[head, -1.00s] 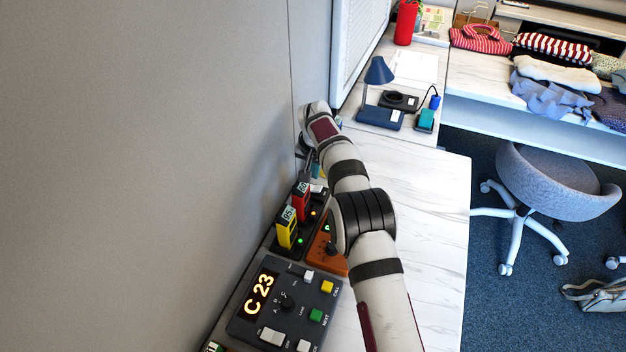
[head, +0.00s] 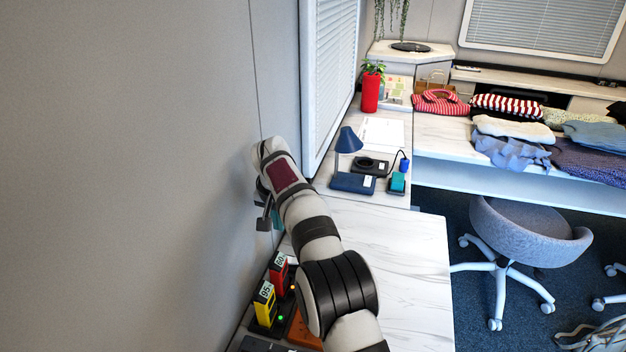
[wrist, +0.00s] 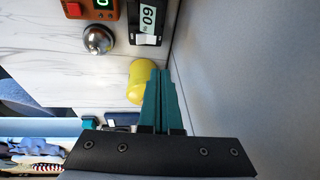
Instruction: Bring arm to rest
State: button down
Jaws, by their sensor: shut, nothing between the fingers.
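My arm (head: 318,245) reaches along the grey wall in the head view, over the left side of the marble-look desk. My gripper (head: 272,222) hangs at its far end close to the wall, partly hidden by the wrist. In the wrist view, the teal fingers of my gripper (wrist: 162,78) are together with nothing between them. A yellow rounded object (wrist: 140,82) shows just beside and behind the fingertips. I cannot tell the gap between them.
Yellow (head: 264,304) and red (head: 279,273) battery-like units stand in a dock below my arm. A metal dome (wrist: 98,40) sits near an orange box (wrist: 88,9). A blue lamp (head: 349,160) stands farther back. The desk's right part (head: 400,250) is clear.

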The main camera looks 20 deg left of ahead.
jog(key=s+d+r+m+g, duration=0.1)
jog(key=s+d+r, duration=0.4)
jog(key=d, duration=0.5)
jog(key=s+d+r+m+g, duration=0.1)
jog(key=s+d+r+m, duration=0.1)
jog(key=s+d+r, duration=0.5)
jog(key=s+d+f+m, duration=0.1)
jog(key=s+d, duration=0.3)
jog(key=s, duration=0.5)
jog(key=s+d+f+m+g, duration=0.1)
jog(key=s+d+f, duration=0.3)
jog(key=s, duration=0.4)
jog(key=s+d+f, duration=0.3)
jog(key=s+d, duration=0.2)
jog(key=s, duration=0.4)
jog(key=shift+s+d+m+g, duration=0.2)
jog(key=shift+s+m+g, duration=0.1)
jog(key=shift+m, duration=0.1)
jog(key=shift+f, duration=0.1)
